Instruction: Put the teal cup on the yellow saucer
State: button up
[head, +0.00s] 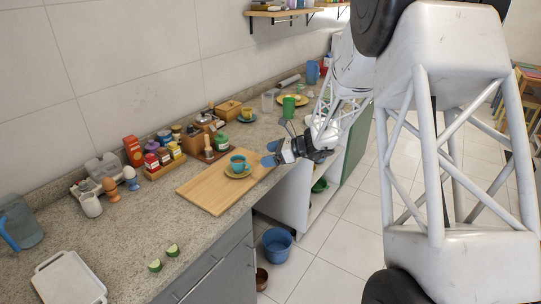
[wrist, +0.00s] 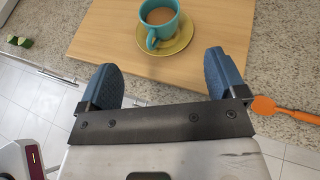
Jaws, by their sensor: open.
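The teal cup (head: 238,162) holds a brown drink and stands upright on the yellow saucer (head: 236,174), on a wooden board. In the wrist view the teal cup (wrist: 158,30) sits on the yellow saucer (wrist: 183,40), toward its left part, with its handle toward my gripper. My gripper (head: 270,154) is just right of the cup in the head view. In the wrist view my gripper (wrist: 163,72) has its blue fingers wide apart and empty, with the cup and saucer beyond the fingertips. It touches neither.
The wooden board (head: 205,193) lies near the counter's front edge. A tray of jars (head: 165,160) and egg cups (head: 112,190) stand behind it. An orange utensil (wrist: 285,110) lies right of the board. A white tray (head: 70,280) and lime pieces (head: 172,250) lie at the near left.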

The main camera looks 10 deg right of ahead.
jog(key=s+a+r+n+g+h, duration=0.25)
jog(key=s+r+n, duration=0.35)
jog(key=s, duration=0.6)
jog(key=s+a+r+n+g+h, duration=0.1)
jog(key=s+r+n+g+h, duration=0.15)
jog(key=s+r+n, duration=0.65)
jog(key=s+d+n+t+h, duration=0.1)
jog(key=s+d+n+h, duration=0.1)
jog(key=s, duration=1.2)
jog(key=s+d+n+t+h, duration=0.1)
jog(key=s+d+n+h, duration=0.2)
jog(key=s, duration=1.1)
jog(key=n+h, duration=0.2)
jog(key=shift+d+f+h, duration=0.35)
jog(key=shift+f+h, duration=0.05)
